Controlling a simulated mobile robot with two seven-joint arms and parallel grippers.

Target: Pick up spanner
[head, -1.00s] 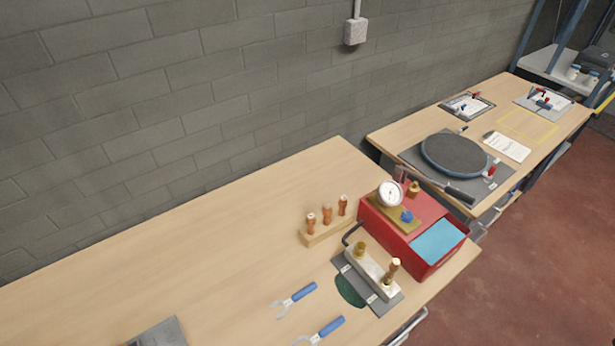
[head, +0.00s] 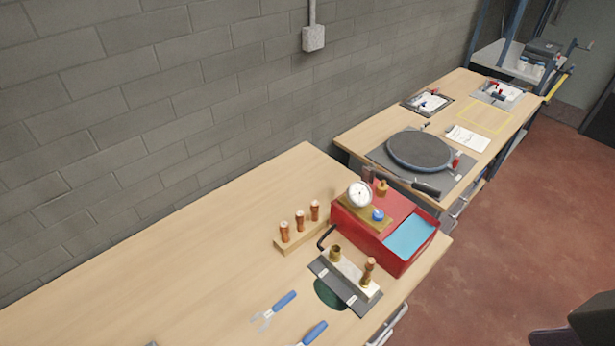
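Two blue-handled spanners lie on the near wooden bench. One spanner (head: 273,311) lies whole in view, its grey open jaw pointing to the lower left. The other spanner (head: 313,333) lies nearer the bottom edge, and its jaw end is cut off by the frame. Neither of my grippers shows clearly. A dark shape at the bottom right corner is cut off, and I cannot tell what it is.
A grey plate with a metal block and brass fittings (head: 348,274) sits just right of the spanners. Behind it stand a red box with a gauge (head: 390,228) and a wooden rack of copper pieces (head: 300,229). The bench's left part (head: 150,280) is mostly clear. A second bench holds a round dark disc (head: 420,150).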

